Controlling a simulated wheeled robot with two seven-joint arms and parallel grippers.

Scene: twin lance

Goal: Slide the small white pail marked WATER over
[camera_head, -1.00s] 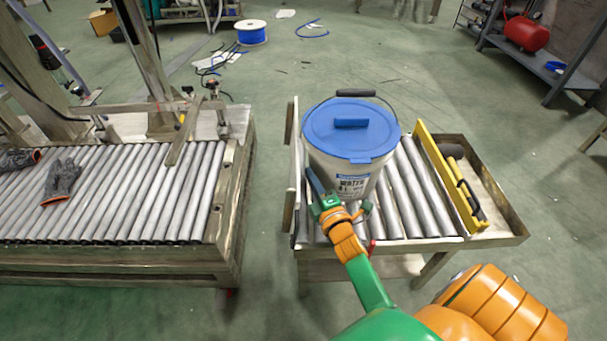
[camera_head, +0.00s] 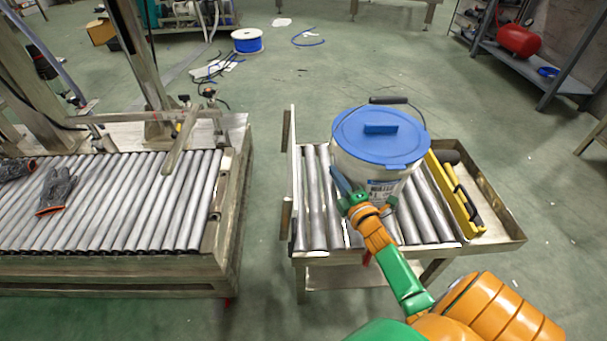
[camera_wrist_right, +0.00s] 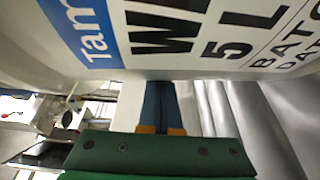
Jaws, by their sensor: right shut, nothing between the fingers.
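The white pail (camera_head: 383,180) with a blue lid (camera_head: 380,138) and a dark handle stands upright on the roller top of the small cart. Its printed label faces me, partly covered by my gripper; large print on it also shows in the right wrist view (camera_wrist_right: 205,35). My right gripper (camera_head: 339,178) is shut and empty, at the pail's near left side. In the right wrist view its closed blue fingers (camera_wrist_right: 160,105) reach up to the pail's lower edge; I cannot tell whether they touch. My left gripper is not in view.
Bare rollers (camera_head: 313,200) lie left of the pail. A floor gap separates the cart from the larger roller conveyor (camera_head: 130,200), where a glove (camera_head: 57,188) lies.

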